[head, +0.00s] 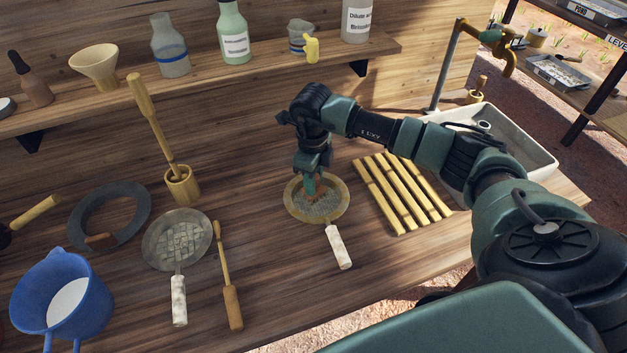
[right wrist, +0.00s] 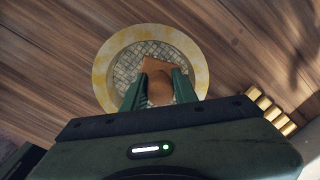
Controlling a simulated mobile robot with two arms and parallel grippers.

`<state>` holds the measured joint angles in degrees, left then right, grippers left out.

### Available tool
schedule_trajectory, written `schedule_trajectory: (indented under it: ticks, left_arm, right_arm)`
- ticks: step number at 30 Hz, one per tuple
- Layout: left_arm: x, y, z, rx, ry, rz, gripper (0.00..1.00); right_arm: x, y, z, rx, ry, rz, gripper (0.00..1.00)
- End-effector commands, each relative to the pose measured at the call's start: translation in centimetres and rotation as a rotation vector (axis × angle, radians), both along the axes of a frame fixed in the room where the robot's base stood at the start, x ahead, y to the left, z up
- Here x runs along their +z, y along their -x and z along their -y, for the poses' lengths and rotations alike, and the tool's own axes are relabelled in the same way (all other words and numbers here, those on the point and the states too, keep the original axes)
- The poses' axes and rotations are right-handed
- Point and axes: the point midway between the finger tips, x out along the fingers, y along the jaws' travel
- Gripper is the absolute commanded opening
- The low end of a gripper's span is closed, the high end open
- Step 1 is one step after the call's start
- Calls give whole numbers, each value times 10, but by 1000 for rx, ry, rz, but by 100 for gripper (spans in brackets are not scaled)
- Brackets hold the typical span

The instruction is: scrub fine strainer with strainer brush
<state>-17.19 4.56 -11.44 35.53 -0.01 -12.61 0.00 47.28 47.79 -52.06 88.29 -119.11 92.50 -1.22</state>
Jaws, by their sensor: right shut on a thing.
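A round strainer (head: 332,207) with a mottled yellow-tan rim, grey mesh and pale handle lies on the bench at centre. Its rim and mesh also show in the right wrist view (right wrist: 106,72). My right gripper (head: 312,184) points down over the mesh. It is shut on a brown strainer brush (right wrist: 159,88), which shows between the fingers in the right wrist view. The brush's lower end is over the mesh; I cannot tell whether it touches. A second strainer (head: 178,236) with a grey rim and coarser-looking mesh lies to the left. My left gripper is out of view.
Several bamboo sticks (head: 402,192) lie right of the strainer, before a pale basin (head: 535,160). A wooden-handled tool (head: 230,290), a dark ring (head: 85,205), a blue pail (head: 60,300) and a wooden cup (head: 182,186) stand left. A bottle shelf (head: 215,85) runs behind.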

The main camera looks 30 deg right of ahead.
Motion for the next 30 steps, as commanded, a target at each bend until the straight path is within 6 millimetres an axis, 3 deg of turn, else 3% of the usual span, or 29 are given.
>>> schedule_trajectory:
  ticks: [21, 30]
  left_arm:
    - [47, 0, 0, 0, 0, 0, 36]
    - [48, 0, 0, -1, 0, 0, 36]
  right_arm:
    - [75, -1, 0, 0, -2, 3, 0]
    - [78, 0, 0, 0, -2, 1, 0]
